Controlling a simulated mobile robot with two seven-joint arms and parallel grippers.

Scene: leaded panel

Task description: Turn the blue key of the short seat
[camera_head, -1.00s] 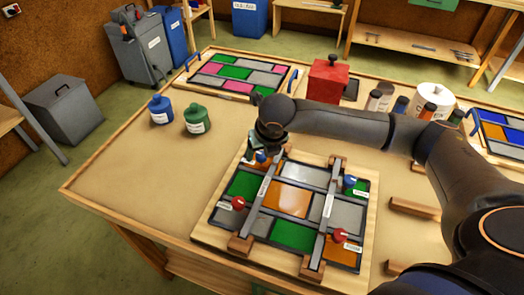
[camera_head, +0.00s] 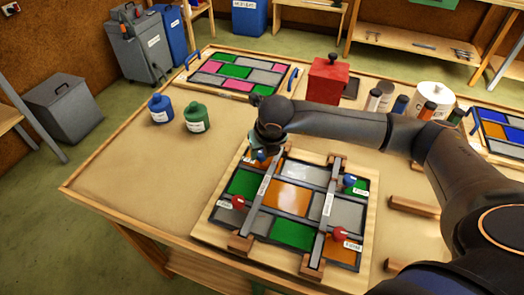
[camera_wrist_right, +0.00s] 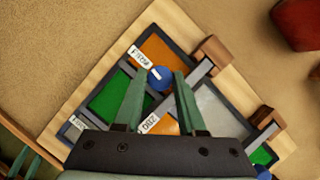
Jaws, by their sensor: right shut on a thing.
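The leaded panel (camera_head: 225,217) lies on the table in a pale wooden frame, with green, orange and clear panes. A round blue key (camera_wrist_right: 160,78) with a pale line on top sits near the panel's far left corner. My right gripper (camera_wrist_right: 165,82) is shut on this key, its green fingers at either side. In the head view the wrist mostly hides the key. A second blue key (camera_head: 349,181) stands at the right side. Red keys stand at the left (camera_head: 238,202) and at the front right (camera_head: 340,235). White labels lie by the keys, too small to read surely. My left gripper is out of view.
Blue (camera_head: 160,109) and green (camera_head: 196,118) jars stand behind left. A red box (camera_head: 327,80), several bottles and another coloured panel (camera_head: 237,72) stand at the back. The table's left front is clear.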

